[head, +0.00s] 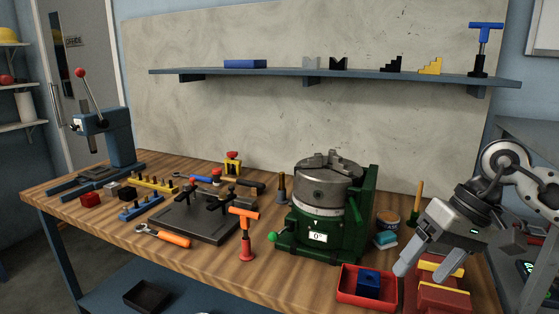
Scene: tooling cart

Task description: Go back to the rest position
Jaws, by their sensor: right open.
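My right gripper (417,262) is at the right of the head view, with its arm coming in from the right edge. Its two fingers point down and left and stand apart, with nothing between them. It shows in front of the bench's right end, beside a red tray (345,292) and over part of a red block with yellow strips (443,294). A blue block (369,281) sits in the red tray. I cannot tell how high the fingers are above the bench. My left gripper is not in view.
The wooden bench (190,267) holds a green-based chuck (327,190), an orange T-handle tool (245,225), a dark plate (195,225) and a blue lever press (115,140). A wall shelf (290,76) runs behind. Bare wood shows along the front left-middle.

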